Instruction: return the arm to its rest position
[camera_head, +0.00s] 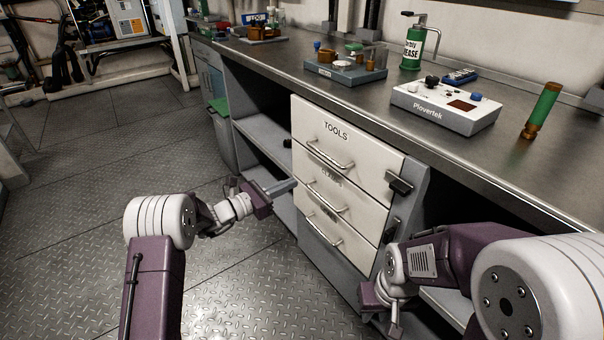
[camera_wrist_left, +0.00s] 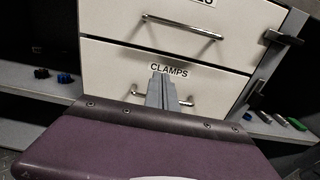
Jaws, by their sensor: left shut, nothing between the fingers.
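My left gripper (camera_head: 284,187) reaches in from the left and points at the white drawer unit (camera_head: 345,150). It is shut and empty. In the left wrist view its fingers (camera_wrist_left: 161,92) are together, in front of the drawer marked CLAMPS (camera_wrist_left: 120,68) and overlapping its handle in the picture. I cannot tell the gap to the drawer. My right gripper (camera_head: 385,298) hangs low beside the right side of the drawer unit. Its fingertips are too unclear to show whether it is open.
The drawers look closed. The steel worktop (camera_head: 290,60) carries a white Plovertek device (camera_head: 440,106), a green grease can (camera_head: 413,48) and a green-and-brown cylinder (camera_head: 541,110). Open shelves (camera_head: 262,135) lie left of the drawers. The plated floor (camera_head: 80,170) at left is clear.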

